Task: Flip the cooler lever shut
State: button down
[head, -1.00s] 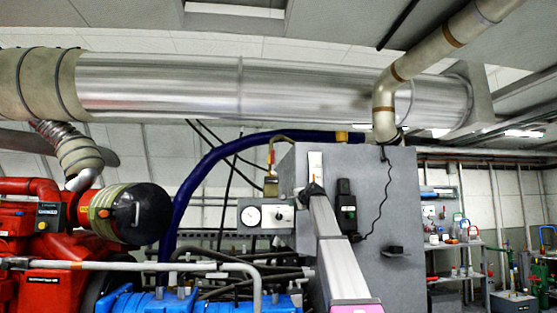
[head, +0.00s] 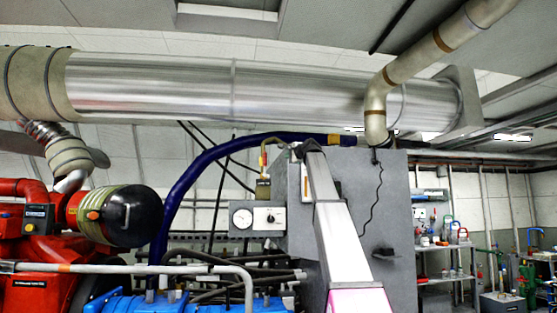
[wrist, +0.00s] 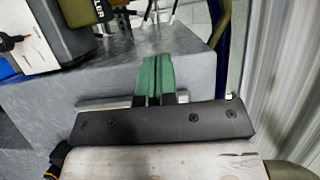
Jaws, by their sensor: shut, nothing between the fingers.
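An olive-brown block (head: 263,190) stands beside the grey cabinet, with a yellowish pipe above it. In the head view my gripper is small and dark near the cabinet's top left edge.
The grey cabinet (head: 395,235) fills the centre. A gauge panel (head: 243,218) sits on its left side. A dark blue hose (head: 190,185) arches behind. A pale pipe (head: 376,110) comes down at the cabinet top. Red machinery (head: 22,235) is at the left.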

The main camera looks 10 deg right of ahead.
aim_at(265, 158)
jog(key=s+a+x, duration=0.1)
jog(key=a+x, duration=0.1)
jog(key=x, duration=1)
jog(key=shift+w+a, duration=0.2)
jog(key=shift+a, duration=0.2)
jog(key=shift+a+r+n, duration=0.15)
jog(key=shift+a+n, duration=0.45)
jog(key=shift+n, duration=0.2)
jog(key=shift+a+r+n+g+h, duration=0.1)
jog(key=shift+a+n+g+h, duration=0.5)
jog(key=shift+a+n, duration=0.35)
jog(key=a+f+n+g+h, duration=0.1)
jog(key=a+f+n+h, duration=0.4)
jog(key=n, duration=0.4)
jog(key=shift+a+f+g, duration=0.4)
jog(key=shift+a+f, duration=0.1)
jog(key=shift+a, duration=0.85)
jog(key=shift+f+n, duration=0.1)
jog(key=shift+n, duration=0.15)
